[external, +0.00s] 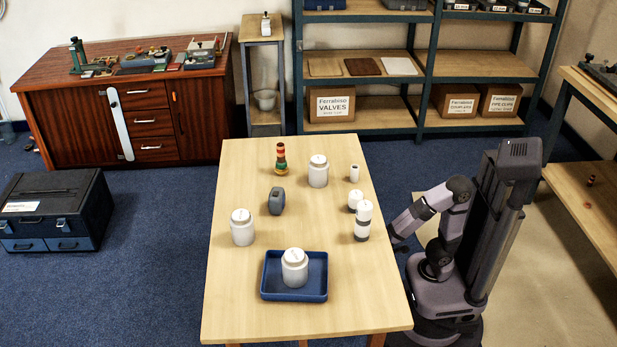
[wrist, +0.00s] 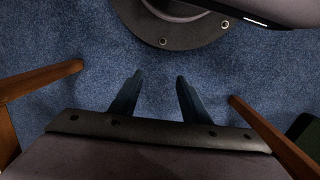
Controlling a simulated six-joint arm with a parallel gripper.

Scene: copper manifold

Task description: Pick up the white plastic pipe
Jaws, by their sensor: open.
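Several white cylinders stand upright on the right side of the wooden table (external: 300,322). A small plain white one with a dark top opening (external: 354,173) looks most like the white plastic pipe. Nearer the front are a short white piece (external: 355,200) and a taller white cylinder with a grey band (external: 363,215). I cannot be sure which is the pipe. My gripper (wrist: 159,76) is open and empty, pointing down over blue carpet in the wrist view. In the external view my arm is folded beside the table's right edge, apart from the cylinders. No pipe shows in the wrist view.
White lidded jars (external: 318,171) and (external: 242,227) stand on the table. Another jar (external: 294,268) sits in a blue tray (external: 319,289). A dark grey block (external: 276,201) and a striped stack (external: 281,160) stand farther left. The table's front corners are clear.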

